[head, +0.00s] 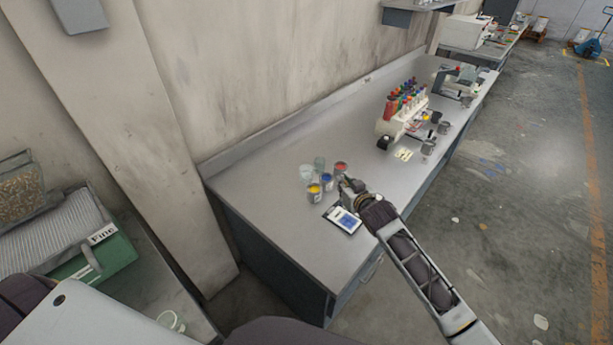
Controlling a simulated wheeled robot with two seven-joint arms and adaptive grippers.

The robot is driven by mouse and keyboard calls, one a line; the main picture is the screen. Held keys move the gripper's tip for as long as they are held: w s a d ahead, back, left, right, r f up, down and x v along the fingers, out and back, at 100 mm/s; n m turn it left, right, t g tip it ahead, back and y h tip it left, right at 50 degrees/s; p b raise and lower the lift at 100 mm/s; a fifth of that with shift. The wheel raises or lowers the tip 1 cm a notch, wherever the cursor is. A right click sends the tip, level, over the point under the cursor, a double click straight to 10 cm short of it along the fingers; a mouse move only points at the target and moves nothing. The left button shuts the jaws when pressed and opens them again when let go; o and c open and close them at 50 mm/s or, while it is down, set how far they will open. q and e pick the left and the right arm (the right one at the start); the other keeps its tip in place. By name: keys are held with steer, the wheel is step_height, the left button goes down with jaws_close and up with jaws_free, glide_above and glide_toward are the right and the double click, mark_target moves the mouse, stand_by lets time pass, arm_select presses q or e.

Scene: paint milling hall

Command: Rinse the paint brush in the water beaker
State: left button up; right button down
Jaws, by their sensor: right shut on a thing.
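My right gripper (345,186) is over the near end of the long grey bench, just right of a small group of cups. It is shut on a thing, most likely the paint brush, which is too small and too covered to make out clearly. Two translucent vessels stand at the back of the group: a pale one (306,172) and a greyer one (319,163). I cannot tell for sure which is the water beaker. Paint pots in yellow (314,191), blue (327,180) and red (340,167) stand in front and to the right. My left gripper is not in view.
A tablet-like device (343,219) lies on the bench (270,200) near its front edge, below my right gripper. Farther along stand a white rack with coloured bottles (402,113) and several grey cups. The bench middle is clear. A green "Fine" bin (105,257) is at left.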

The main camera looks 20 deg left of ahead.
arm_select(q)
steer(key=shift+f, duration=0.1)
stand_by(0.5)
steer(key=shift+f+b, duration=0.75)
steer(key=shift+b, duration=0.15)
